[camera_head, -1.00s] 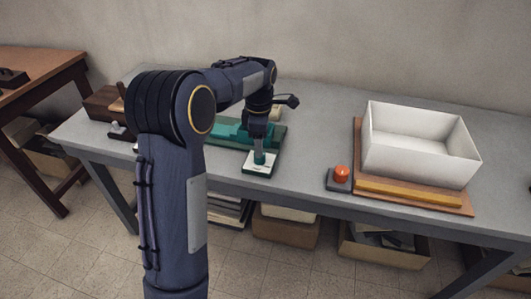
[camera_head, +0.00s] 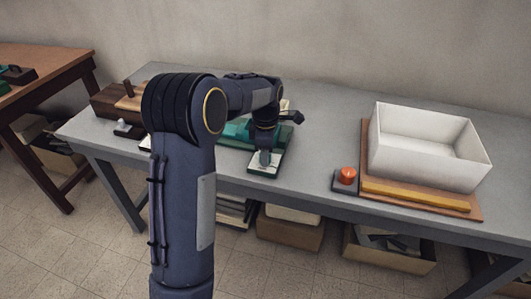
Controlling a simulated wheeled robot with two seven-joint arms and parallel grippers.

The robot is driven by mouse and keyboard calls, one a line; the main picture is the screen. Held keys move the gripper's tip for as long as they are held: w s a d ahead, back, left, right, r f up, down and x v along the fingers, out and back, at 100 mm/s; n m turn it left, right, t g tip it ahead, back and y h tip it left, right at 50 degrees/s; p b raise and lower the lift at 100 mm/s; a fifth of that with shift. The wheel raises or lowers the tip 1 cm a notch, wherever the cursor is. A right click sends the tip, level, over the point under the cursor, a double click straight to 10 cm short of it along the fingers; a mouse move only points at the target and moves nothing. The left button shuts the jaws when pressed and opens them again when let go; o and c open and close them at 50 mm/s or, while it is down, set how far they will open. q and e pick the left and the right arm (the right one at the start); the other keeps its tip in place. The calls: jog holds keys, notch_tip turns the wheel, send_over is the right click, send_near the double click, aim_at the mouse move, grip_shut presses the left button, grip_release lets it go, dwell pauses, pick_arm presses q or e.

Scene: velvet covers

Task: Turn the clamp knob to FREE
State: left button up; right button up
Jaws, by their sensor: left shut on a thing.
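The clamp knob's white-faced plate (camera_head: 257,167) sits at the front edge of the grey table, in front of a green fixture (camera_head: 236,130). My left arm comes in from the left, and my left gripper (camera_head: 264,158) points down over the plate. It is shut on the knob, which its fingers mostly hide. The marks on the plate are too small to read, so I cannot tell which way the knob points. My arm covers part of the green fixture. My right gripper is not in view.
A white open box (camera_head: 425,158) stands on a brown board at the right, behind a yellow bar (camera_head: 415,194). An orange-red button (camera_head: 347,175) on a dark base is left of it. Wooden blocks (camera_head: 112,101) lie at the left. The table between fixture and box is clear.

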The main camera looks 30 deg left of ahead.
pick_arm(q)
jog(key=shift+r+m, duration=0.1)
jog(key=shift+m, duration=0.2)
jog(key=m+p, duration=0.2)
jog(key=shift+r+m, duration=0.1)
jog(key=shift+m, duration=0.2)
jog(key=m+p, duration=0.2)
jog(key=m, duration=0.2)
jog(key=shift+m, duration=0.3)
jog(key=m+p, duration=0.1)
jog(key=m, duration=0.4)
jog(key=shift+p, duration=0.35)
jog(key=m, duration=0.5)
jog(key=shift+p, duration=0.35)
jog(key=o, duration=1)
